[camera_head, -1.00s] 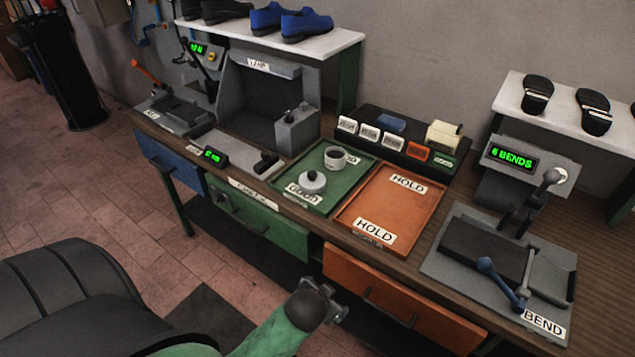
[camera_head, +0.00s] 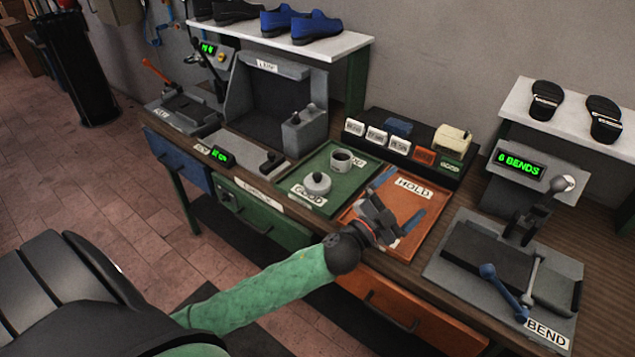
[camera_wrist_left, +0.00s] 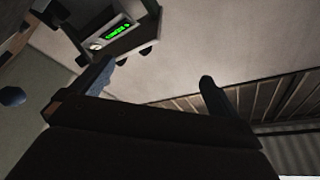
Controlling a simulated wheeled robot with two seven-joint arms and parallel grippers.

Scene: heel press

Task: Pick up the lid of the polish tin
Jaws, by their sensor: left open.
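A round, pale tin with a dark knob on its lid (camera_head: 316,183) sits in the green GOOD tray (camera_head: 306,199). The lid looks to be on the tin. My left gripper (camera_head: 398,200) is open and empty above the orange HOLD tray (camera_head: 435,203), to the right of the tin and apart from it. Its two fingers also show spread in the left wrist view (camera_wrist_left: 153,88), with nothing between them. The tin is not visible in the wrist view. My right gripper is not in view.
A mug with dark contents (camera_head: 341,159) stands in the green tray just behind the tin. The bend press (camera_head: 505,260) stands at the right. A dark rack with several labelled blocks (camera_head: 410,150) lies behind the trays. The orange tray holds only labels.

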